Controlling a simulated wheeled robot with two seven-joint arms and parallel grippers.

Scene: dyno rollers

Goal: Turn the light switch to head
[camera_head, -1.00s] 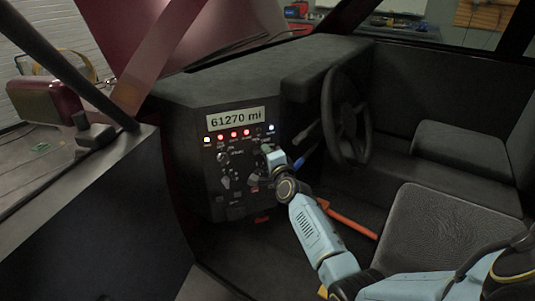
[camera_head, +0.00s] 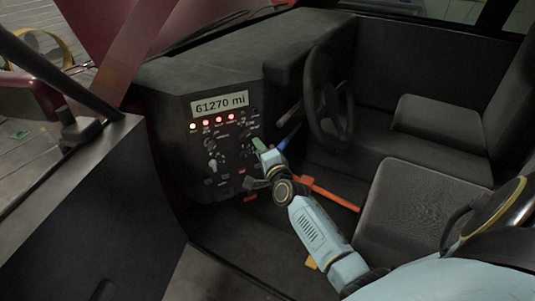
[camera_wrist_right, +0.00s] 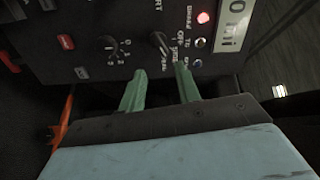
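The dashboard control panel (camera_head: 200,150) is black, with a lit mileage display (camera_head: 220,103) and a row of indicator lights. My right gripper (camera_head: 260,146) is at the right part of this panel. In the right wrist view its two green fingers (camera_wrist_right: 160,78) are apart with nothing between them. A dark rotary switch (camera_wrist_right: 160,42) with small labels, among them what looks like OFF, lies just ahead of the gap between the fingertips. Contact with it cannot be seen. In the head view the gripper largely hides this switch. My left gripper is not in view.
Another rotary knob (camera_wrist_right: 112,46) with numbers sits beside the switch. The steering wheel (camera_head: 328,100) stands right of the panel.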

